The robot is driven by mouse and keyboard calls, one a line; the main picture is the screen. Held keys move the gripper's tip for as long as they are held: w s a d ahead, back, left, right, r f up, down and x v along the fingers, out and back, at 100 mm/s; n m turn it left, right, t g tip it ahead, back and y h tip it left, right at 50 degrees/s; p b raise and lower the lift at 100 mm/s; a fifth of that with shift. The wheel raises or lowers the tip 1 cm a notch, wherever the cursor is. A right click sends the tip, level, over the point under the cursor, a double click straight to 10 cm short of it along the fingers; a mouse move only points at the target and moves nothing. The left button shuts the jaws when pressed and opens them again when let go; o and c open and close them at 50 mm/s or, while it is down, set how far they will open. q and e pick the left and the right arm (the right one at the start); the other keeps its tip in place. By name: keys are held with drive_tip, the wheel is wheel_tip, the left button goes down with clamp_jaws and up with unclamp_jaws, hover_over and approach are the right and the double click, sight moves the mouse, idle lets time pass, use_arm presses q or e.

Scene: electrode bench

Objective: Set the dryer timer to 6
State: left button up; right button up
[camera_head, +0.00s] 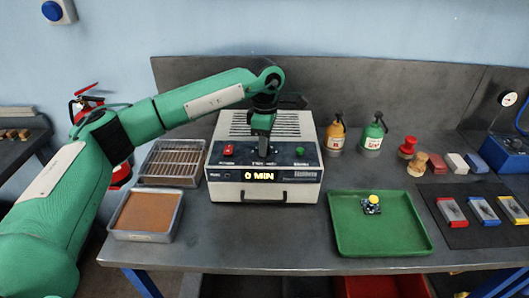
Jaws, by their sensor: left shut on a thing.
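The dryer (224,190) is a pale box with a dark top panel, standing near the middle of the bench. Its lit front display (260,175) reads "0 MIN". A red switch (228,150) and a green button (299,151) sit on its top panel. My left gripper (263,150) points down at the middle of this panel, between the switch and the button. It is shut on the timer knob, which the fingers hide. My right gripper is not in view.
A rod tray (172,182) and a tray of brown material (120,234) stand left of the dryer. A green tray (365,245) lies to the right. Orange (335,134) and green bottles (373,136) stand behind it. Bare bench lies in front of the dryer.

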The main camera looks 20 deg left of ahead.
use_arm(q)
drive_tip(key=m+b, duration=0.2)
drive_tip(key=m, duration=0.1)
drive_tip(key=shift+f, duration=0.1)
drive_tip(key=m+b, duration=0.1)
drive_tip(key=m, duration=0.1)
drive_tip(key=shift+m+b, duration=0.4)
drive_tip(key=m+b, duration=0.1)
drive_tip(key=m, duration=0.2)
drive_tip(key=shift+r+m+b, duration=0.25)
drive_tip(key=shift+m+b, duration=0.35)
drive_tip(key=shift+m, duration=0.8)
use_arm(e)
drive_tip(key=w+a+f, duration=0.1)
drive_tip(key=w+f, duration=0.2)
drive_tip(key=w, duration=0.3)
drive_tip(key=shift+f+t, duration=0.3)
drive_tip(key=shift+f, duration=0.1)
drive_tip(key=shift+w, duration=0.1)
use_arm(q)
drive_tip(key=o, duration=1)
